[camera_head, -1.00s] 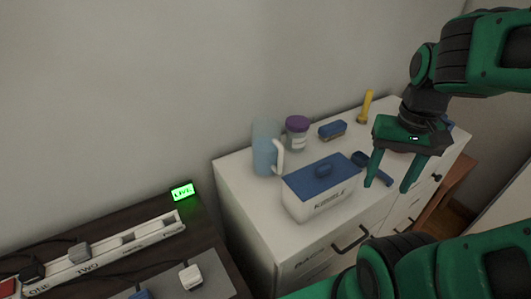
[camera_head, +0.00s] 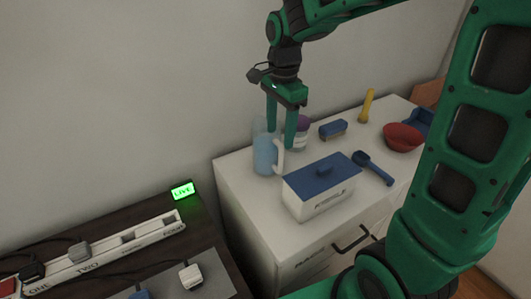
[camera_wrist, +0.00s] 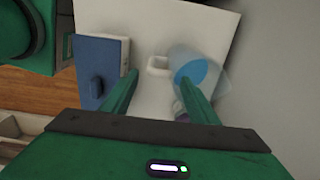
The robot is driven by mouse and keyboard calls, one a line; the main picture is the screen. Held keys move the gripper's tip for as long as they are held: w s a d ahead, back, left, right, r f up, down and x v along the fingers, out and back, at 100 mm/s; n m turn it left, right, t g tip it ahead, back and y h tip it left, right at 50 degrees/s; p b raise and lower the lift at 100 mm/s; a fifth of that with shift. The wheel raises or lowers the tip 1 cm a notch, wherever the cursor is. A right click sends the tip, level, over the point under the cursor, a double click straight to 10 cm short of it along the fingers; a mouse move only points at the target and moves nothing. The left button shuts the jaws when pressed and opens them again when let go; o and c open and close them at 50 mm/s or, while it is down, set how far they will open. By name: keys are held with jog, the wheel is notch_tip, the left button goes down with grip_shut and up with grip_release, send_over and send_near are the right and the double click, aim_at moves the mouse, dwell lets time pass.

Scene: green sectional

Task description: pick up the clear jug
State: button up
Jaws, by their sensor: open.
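The clear jug (camera_head: 265,155), translucent blue with a pale handle, stands upright at the left end of the white cabinet top. My gripper (camera_head: 280,140) is open and points down over the jug, with its fingers at the handle side and upper part. In the wrist view the jug (camera_wrist: 205,75) lies under the right finger, and its white handle (camera_wrist: 157,67) shows between the two fingers of my gripper (camera_wrist: 155,85). I cannot tell whether a finger touches the jug.
A white box with a blue lid (camera_head: 322,185) stands close in front of the jug. A purple-lidded jar (camera_head: 303,130) is just behind it. A blue brush (camera_head: 333,129), a blue scoop (camera_head: 373,168), a red bowl (camera_head: 402,137) and a yellow object (camera_head: 367,106) lie farther right.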

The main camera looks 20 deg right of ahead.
aim_at(276, 141)
notch_tip(276, 141, down, 5)
jog(key=shift+f, duration=0.2)
jog(key=shift+w+a+f, duration=0.1)
jog(key=shift+a+f, duration=0.1)
jog(key=shift+f, duration=1.2)
jog(key=shift+a+f, duration=0.2)
jog(key=shift+f, duration=1.15)
jog(key=shift+r, duration=0.1)
grip_shut()
notch_tip(276, 141, up, 4)
jog(key=shift+a+r, duration=0.1)
jog(key=shift+r, duration=0.15)
jog(key=s+a+r, duration=0.6)
jog(key=s+a, duration=0.1)
jog(key=a, duration=0.1)
jog(key=shift+s+a+r, duration=0.25)
jog(key=shift+s, duration=0.15)
